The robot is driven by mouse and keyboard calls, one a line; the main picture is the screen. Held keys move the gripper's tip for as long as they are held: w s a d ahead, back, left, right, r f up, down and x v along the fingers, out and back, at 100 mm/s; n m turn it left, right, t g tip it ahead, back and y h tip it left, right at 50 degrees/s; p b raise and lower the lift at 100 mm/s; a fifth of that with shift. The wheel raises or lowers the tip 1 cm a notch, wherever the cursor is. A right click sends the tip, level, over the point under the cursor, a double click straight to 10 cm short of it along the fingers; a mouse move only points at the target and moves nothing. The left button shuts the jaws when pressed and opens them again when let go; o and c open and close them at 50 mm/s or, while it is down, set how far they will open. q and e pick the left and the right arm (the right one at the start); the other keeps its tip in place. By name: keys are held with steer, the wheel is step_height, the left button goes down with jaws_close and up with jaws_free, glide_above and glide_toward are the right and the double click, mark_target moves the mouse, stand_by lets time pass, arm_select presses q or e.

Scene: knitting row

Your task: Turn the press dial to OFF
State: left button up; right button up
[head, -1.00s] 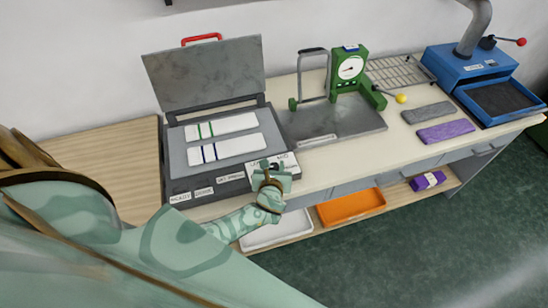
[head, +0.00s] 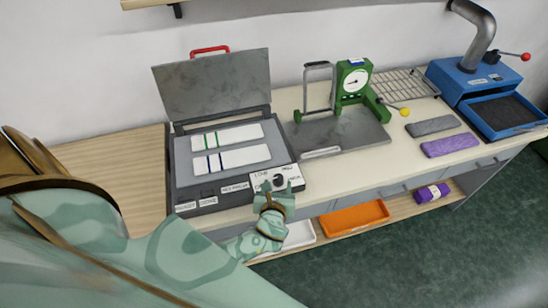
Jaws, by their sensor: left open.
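The press (head: 182,192) is a grey box with its lid (head: 215,85) raised and a red handle (head: 209,50) on top. Two striped white pieces (head: 232,158) lie on its bed. The dial (head: 278,180) is a dark knob on a white plate (head: 298,183) at the press's front right corner. Lettering around it is too small to read fully. My left gripper (head: 278,187) is open at the front of the dial plate, its fingertips close to the knob. I cannot tell whether they touch it. My right gripper is not in view.
A green device with a gauge (head: 353,80) stands right of the press. A wire rack (head: 405,84), grey and purple pads (head: 449,145) and a blue machine (head: 480,85) are farther right. An orange tray (head: 355,218) and a white tray (head: 300,234) sit on the lower shelf.

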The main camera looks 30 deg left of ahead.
arm_select(q)
steer(key=v, duration=1.1)
steer(key=shift+p, duration=0.45)
steer(key=shift+s+d, duration=0.1)
steer(key=s+d+f+n+g+h+b, duration=0.1)
steer(key=s+f+n+g+h, duration=0.1)
steer(key=s+f+n, duration=0.3)
steer(key=s+d+f+n+g+h+b, duration=0.1)
steer(key=s+f+n, duration=0.15)
steer(key=f, duration=0.55)
steer(key=s+d+f+n+g+h, duration=0.1)
steer(key=s+f+n+g+h, duration=0.1)
steer(key=f+n, duration=0.35)
steer(key=s+a+f+n+g+b, duration=0.3)
steer(key=s+f+n+b, duration=0.2)
steer(key=s+f, duration=0.6)
steer(key=s+a+f+n+g+h+b, duration=0.1)
steer(key=s+a+f+n+g+b, duration=0.2)
steer(key=s+f+n+b, duration=0.2)
steer(key=s+f+n, duration=0.3)
steer(key=s+f, duration=0.3)
steer(key=f, duration=0.1)
steer(key=shift+a+n+b, duration=0.4)
steer(key=shift+s, duration=0.1)
